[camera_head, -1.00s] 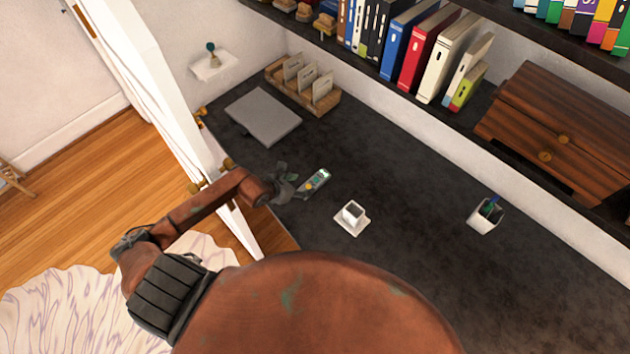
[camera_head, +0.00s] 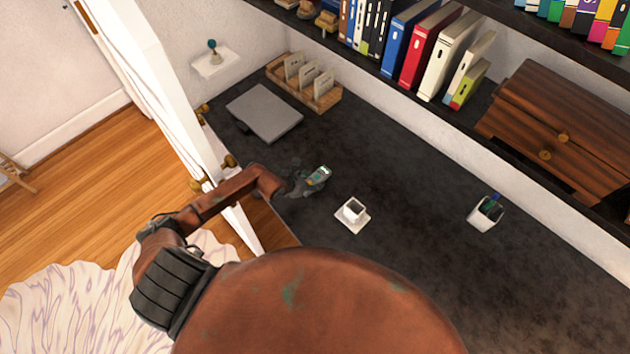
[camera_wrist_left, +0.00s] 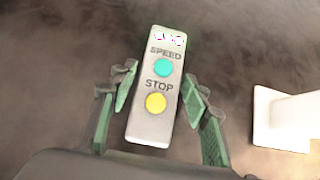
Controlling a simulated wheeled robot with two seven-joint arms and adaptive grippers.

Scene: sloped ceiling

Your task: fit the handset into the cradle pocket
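The handset (camera_head: 319,175) is a slim grey remote lying on the dark desk. In the left wrist view the handset (camera_wrist_left: 154,118) shows a teal SPEED button and a yellow STOP button. My left gripper (camera_head: 306,183) is low over its near end. In the left wrist view, the left gripper's green-padded fingers (camera_wrist_left: 160,88) stand on either side of the handset, with gaps visible. The white cradle (camera_head: 342,223), a block with a dark pocket on a flat base, stands right of the handset. Part of it shows in the left wrist view (camera_wrist_left: 282,120). My right gripper is out of view.
A grey laptop-like slab (camera_head: 264,112) and a wooden card holder (camera_head: 279,84) lie farther back. A white pen cup (camera_head: 485,216) stands to the right. A white door panel (camera_head: 172,115) edges the desk's left side. The desk between cradle and pen cup is clear.

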